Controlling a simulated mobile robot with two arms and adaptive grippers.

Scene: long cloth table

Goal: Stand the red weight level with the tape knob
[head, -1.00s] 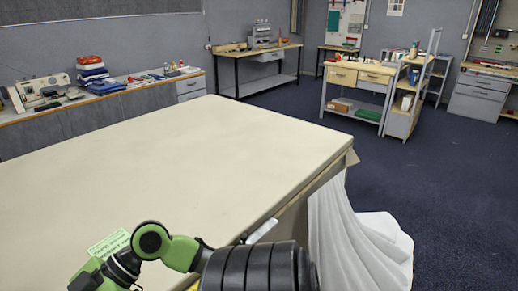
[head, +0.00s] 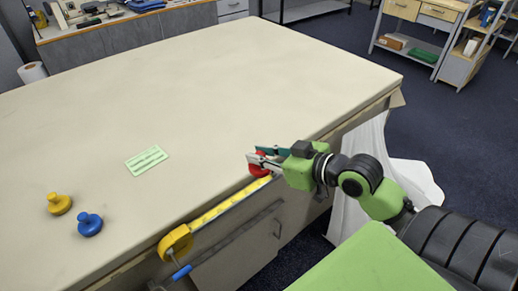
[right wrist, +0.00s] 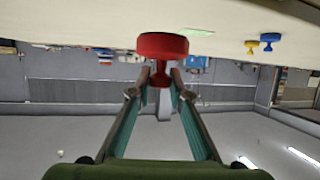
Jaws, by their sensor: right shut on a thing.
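The red weight (head: 258,165) is at the table's front edge in the head view, beside the far end of the yellow tape (head: 228,204). My right gripper (head: 265,156) is shut on its knob. In the right wrist view the red weight (right wrist: 162,46) shows upside down, its narrow knob between the fingertips (right wrist: 161,78). I cannot tell whether its base touches the table. The yellow tape case (head: 176,242) hangs at the front edge, with a blue part (head: 181,272) below it. I cannot make out a clear tape knob. My left gripper is out of view.
A yellow weight (head: 59,204) and a blue weight (head: 90,224) stand at the left of the table (head: 230,90). A green printed card (head: 147,160) lies between them and the red weight. The table's middle and back are clear. White cloth (head: 370,150) hangs at the right.

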